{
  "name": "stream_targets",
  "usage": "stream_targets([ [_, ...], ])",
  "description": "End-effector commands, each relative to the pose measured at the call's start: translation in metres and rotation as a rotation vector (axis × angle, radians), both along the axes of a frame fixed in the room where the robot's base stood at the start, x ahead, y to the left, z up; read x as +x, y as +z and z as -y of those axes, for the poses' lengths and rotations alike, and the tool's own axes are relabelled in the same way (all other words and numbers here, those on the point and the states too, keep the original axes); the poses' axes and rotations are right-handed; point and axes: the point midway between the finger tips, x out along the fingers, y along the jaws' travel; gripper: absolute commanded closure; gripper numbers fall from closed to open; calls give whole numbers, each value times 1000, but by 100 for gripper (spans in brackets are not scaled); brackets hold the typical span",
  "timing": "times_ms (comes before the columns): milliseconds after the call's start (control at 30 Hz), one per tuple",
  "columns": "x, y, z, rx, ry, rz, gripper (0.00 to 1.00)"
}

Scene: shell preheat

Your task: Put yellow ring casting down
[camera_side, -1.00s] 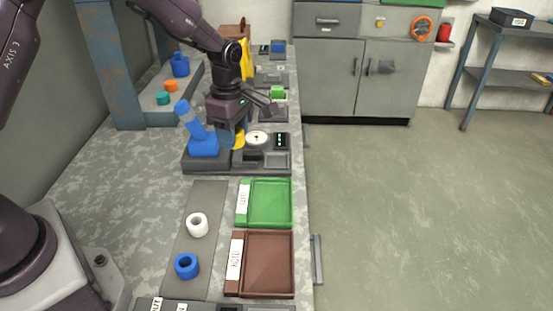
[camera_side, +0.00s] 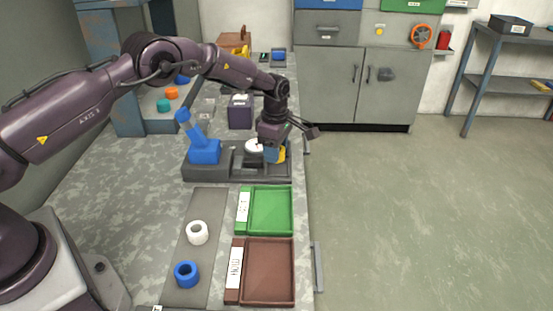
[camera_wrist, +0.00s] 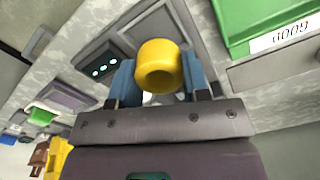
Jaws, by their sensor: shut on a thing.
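The yellow ring casting (camera_side: 281,155) is held between the blue fingers of my gripper (camera_side: 272,153), above the right end of the dark station base (camera_side: 225,173). In the wrist view the yellow ring (camera_wrist: 159,58) sits between the two blue fingers of my gripper (camera_wrist: 159,78), its hole facing the camera. A grey recessed plate lies behind it in that view. Whether the ring touches anything below cannot be told. A white dial (camera_side: 254,146) and a blue device (camera_side: 204,150) stand on the base, left of my gripper.
A green tray (camera_side: 289,211) and a brown tray (camera_side: 290,271), both empty, lie in front of the station. A white ring (camera_side: 197,232) and a blue ring (camera_side: 186,273) stand on a grey strip. The table's right edge is close to my gripper.

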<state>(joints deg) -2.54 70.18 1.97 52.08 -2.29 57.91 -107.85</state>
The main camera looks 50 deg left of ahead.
Motion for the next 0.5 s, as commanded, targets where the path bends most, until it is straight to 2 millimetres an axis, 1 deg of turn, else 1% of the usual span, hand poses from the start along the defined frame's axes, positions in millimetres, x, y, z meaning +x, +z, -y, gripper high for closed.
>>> stream_targets([
  [67, 4, -9, -1, -1, 1, -2, 82],
  [133, 3, -22, 0, -1, 1, -4, 82],
  [233, 3, -32, 0, -1, 1, -2, 82],
  [300, 3, -35, 0, 0, 1, -1, 82],
  [500, 3, -35, 0, 0, 1, 0, 82],
])
